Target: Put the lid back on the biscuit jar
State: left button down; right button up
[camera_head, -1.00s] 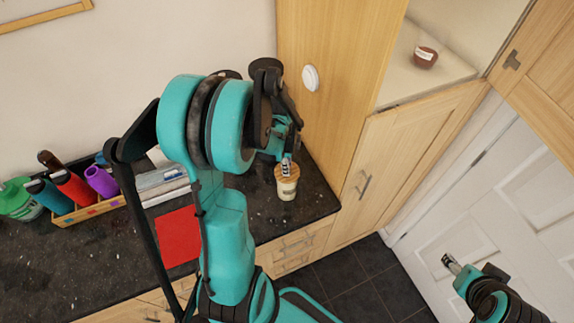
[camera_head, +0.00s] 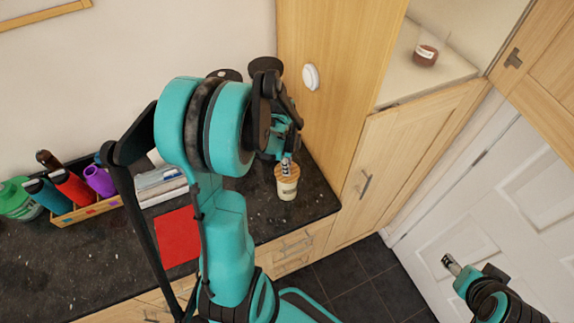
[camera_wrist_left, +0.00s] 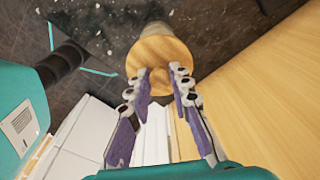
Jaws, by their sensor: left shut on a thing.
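The biscuit jar (camera_head: 287,189) is a pale, cream-coloured jar with a label, upright on the dark counter near its right end. Its round wooden lid (camera_head: 281,171) is at the jar's mouth, roughly level; I cannot tell whether it is fully seated. My left gripper (camera_head: 287,163) is above the jar, pointing down, shut on the lid. In the left wrist view, the lid (camera_wrist_left: 160,50) shows at the fingertips and hides most of the jar. My right gripper (camera_head: 451,264) is at the lower right, away from the counter, its jaw state unclear.
A tall wooden cabinet (camera_head: 330,70) stands close behind the jar. A red mat (camera_head: 178,237), white stacked items (camera_head: 160,185) and a wooden box (camera_head: 92,209) with coloured bottles lie left. A brown jar (camera_head: 425,56) sits on a shelf.

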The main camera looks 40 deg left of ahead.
pick_arm(q)
jog(key=c, duration=0.8)
grip_release()
jog(key=shift+r, duration=0.1)
jog(key=shift+r+p, duration=2.5)
jog(key=shift+r, duration=0.95)
jog(key=shift+c, duration=0.4)
grip_shut()
jog(key=shift+f, duration=0.25)
